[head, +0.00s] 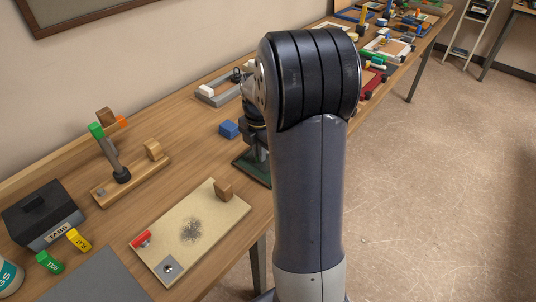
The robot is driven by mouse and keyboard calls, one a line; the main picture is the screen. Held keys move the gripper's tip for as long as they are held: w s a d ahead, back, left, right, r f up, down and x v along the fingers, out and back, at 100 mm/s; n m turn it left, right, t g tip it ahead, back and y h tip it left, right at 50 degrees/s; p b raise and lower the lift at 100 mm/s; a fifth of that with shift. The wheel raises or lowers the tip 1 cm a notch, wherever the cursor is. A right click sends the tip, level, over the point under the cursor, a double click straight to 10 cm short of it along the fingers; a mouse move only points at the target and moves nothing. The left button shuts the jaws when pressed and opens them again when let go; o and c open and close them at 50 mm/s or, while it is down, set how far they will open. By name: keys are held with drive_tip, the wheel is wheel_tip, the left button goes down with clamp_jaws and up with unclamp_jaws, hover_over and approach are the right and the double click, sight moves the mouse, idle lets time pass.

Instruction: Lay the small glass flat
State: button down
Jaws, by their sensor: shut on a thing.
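My arm stands large in the middle of the head view and blocks the bench behind it. Part of my wrist shows at the arm's left edge, above a dark green base (250,168) on the bench. My gripper's fingers are hidden behind the arm, so what they hold does not show. I cannot make out a small glass anywhere in this view.
A tan board (207,222) with a red block (141,239) lies near the bench's front edge. Left are a wooden stand (130,179), a black TABS box (42,216) and green and yellow tags. A blue block (229,129) lies left of my arm. Floor (430,200) at right is clear.

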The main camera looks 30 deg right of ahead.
idle(0.6)
drive_tip(key=shift+r+p, duration=2.1)
drive_tip(key=shift+r, duration=0.45)
